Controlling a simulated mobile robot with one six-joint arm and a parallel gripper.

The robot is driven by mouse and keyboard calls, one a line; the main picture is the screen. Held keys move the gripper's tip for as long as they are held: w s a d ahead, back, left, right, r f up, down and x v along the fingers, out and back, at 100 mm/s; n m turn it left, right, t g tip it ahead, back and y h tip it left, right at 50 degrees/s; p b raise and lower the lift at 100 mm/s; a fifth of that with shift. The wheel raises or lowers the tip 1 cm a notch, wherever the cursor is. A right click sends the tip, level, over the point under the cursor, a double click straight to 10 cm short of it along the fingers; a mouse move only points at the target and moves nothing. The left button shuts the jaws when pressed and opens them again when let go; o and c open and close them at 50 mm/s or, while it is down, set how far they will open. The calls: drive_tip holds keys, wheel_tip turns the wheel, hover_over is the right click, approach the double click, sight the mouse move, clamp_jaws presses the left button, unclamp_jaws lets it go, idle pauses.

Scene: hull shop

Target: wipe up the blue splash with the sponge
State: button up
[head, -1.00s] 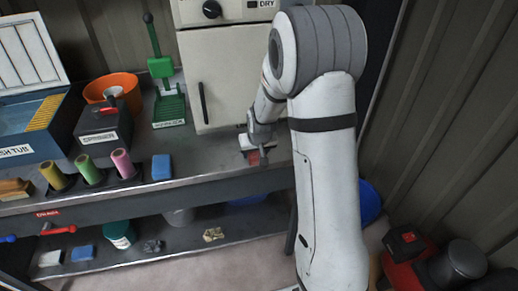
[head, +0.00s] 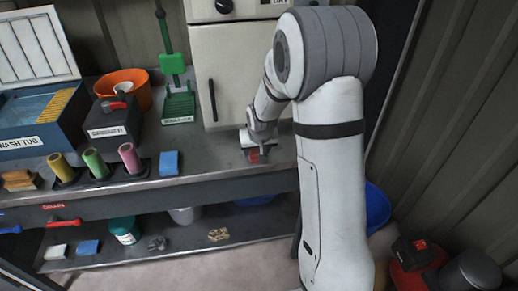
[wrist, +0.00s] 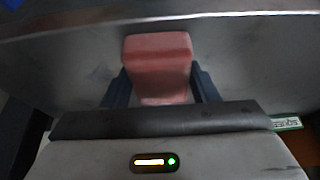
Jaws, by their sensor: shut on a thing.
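My gripper (head: 256,149) is low over the bench top, in front of the cream cabinet. In the wrist view my gripper (wrist: 160,76) is shut on a pinkish-red block, which looks like the sponge (wrist: 158,50). In the head view only a small red bit of the sponge (head: 254,157) shows under the jaws. The sponge is close to the grey bench top; I cannot tell if it touches. I cannot make out a blue splash in either view. Darker smudges show on the grey surface in the wrist view.
The bench (head: 215,176) also holds a blue block (head: 169,163), several thread spools (head: 95,163), a dark box (head: 110,122), an orange bowl (head: 124,86), a wash tub (head: 40,125) and a green stand (head: 179,105). The cream cabinet (head: 235,70) stands close behind my gripper.

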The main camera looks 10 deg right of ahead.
sight(258, 152)
drive_tip(key=shift+s, duration=0.35)
drive_tip(key=p+v, duration=0.1)
drive_tip(key=v, duration=0.1)
drive_tip(key=shift+a+r, duration=0.1)
drive_tip(key=shift+r, duration=0.25)
drive_tip(key=shift+w+r+p, duration=0.15)
drive_tip(key=shift+r+p, duration=0.15)
drive_tip(key=shift+r, duration=0.2)
drive_tip(key=shift+r+p, duration=1.2)
drive_tip(key=shift+r, duration=1.1)
